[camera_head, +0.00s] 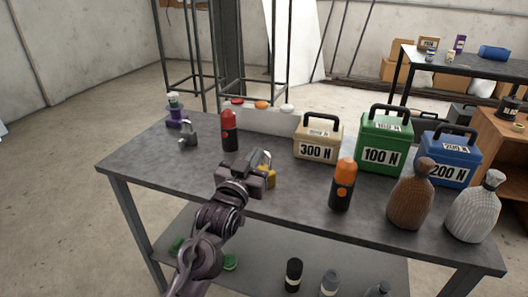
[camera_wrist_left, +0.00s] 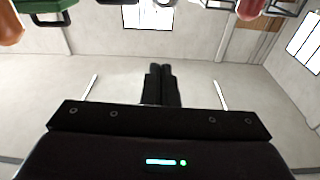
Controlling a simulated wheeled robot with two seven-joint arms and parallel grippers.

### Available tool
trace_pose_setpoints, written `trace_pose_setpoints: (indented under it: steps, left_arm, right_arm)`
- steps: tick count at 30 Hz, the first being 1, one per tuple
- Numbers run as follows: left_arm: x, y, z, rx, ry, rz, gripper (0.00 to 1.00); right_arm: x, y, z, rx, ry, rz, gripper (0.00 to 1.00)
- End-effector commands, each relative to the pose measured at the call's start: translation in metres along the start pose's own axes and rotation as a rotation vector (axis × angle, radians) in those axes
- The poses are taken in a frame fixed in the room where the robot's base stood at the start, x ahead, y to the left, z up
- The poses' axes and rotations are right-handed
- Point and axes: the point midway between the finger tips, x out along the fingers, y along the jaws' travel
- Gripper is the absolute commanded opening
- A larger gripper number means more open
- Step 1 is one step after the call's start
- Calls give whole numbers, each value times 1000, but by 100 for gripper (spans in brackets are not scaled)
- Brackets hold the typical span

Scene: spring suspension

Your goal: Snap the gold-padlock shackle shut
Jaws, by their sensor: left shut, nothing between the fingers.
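The gold padlock (camera_head: 269,181) stands on the grey table, partly hidden behind my left gripper. Its shackle (camera_head: 265,159) rises above the gripper in the head view; I cannot tell how far it is open. My left gripper (camera_head: 254,172) is just in front of the padlock, and its fingers overlap it in the picture. I cannot tell whether they touch. In the left wrist view the two black fingers (camera_wrist_left: 161,86) are together with nothing between them. The padlock is not clearly visible there. My right gripper is not in view.
On the table (camera_head: 170,165) are a grey padlock (camera_head: 187,136), a red-and-black bottle (camera_head: 229,131), an orange-and-black bottle (camera_head: 342,186), beige (camera_head: 318,136), green (camera_head: 384,140) and blue (camera_head: 449,156) weight cases, and brown (camera_head: 410,196) and grey (camera_head: 476,210) flasks. The left front tabletop is clear.

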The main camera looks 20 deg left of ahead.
Motion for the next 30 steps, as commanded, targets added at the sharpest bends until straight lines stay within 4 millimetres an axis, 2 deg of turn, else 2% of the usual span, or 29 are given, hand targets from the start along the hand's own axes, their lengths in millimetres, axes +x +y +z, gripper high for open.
trace_pose_setpoints:
  steps: [6, 12, 15, 21, 30]
  left_arm:
    - [47, 0, -3, -1, 1, 0, 0]
    - [80, 0, 0, -1, -2, 0, 0]
    - [70, 0, 18, -1, -5, 0, 0]
    - [64, 0, 35, 0, -3, 0, 0]
    - [63, 0, 38, 0, 0, 0, 0]
  right_arm:
    - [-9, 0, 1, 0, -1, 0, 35]
    - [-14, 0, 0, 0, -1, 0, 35]
    - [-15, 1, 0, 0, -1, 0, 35]
    - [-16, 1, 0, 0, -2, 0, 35]
    - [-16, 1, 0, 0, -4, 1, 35]
